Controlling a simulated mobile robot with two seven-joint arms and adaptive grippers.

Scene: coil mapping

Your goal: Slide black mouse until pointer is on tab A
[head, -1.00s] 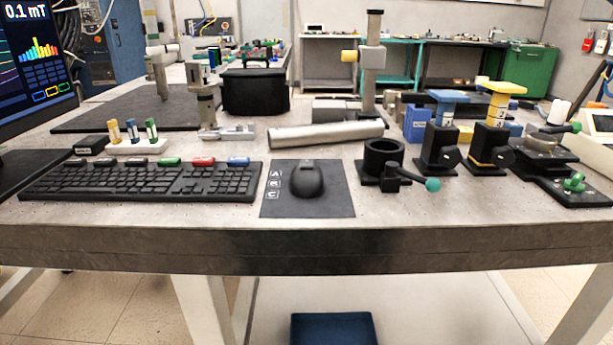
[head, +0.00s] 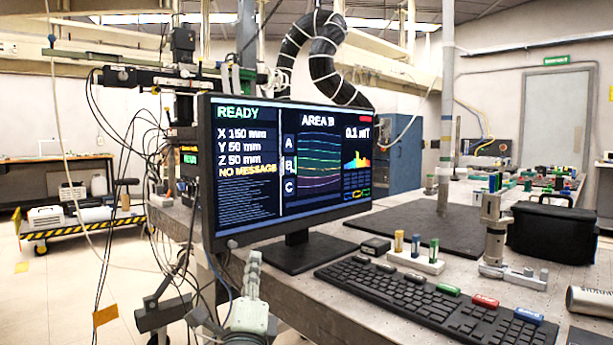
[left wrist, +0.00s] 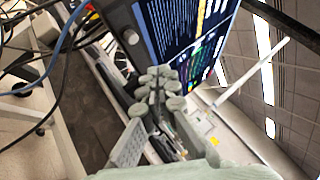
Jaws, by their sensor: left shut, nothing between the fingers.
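The monitor (head: 222,225) stands at the left end of the bench and reads READY, AREA B and NO MESSAGE. Its tabs A (head: 289,143), B (head: 289,166) and C (head: 289,186) run down its middle; B looks highlighted. I cannot make out the pointer clearly. The black mouse is out of view; only a corner of its dark pad (head: 587,338) shows at the lower right. My left gripper (head: 254,258) is shut and empty, pointing up in front of the monitor's lower left part. In the left wrist view its fingers (left wrist: 160,88) are together beside the monitor (left wrist: 195,45). My right gripper is not in view.
A black keyboard (head: 430,305) with coloured blocks along its back edge lies right of the monitor stand (head: 300,255). Loose cables hang left of the monitor.

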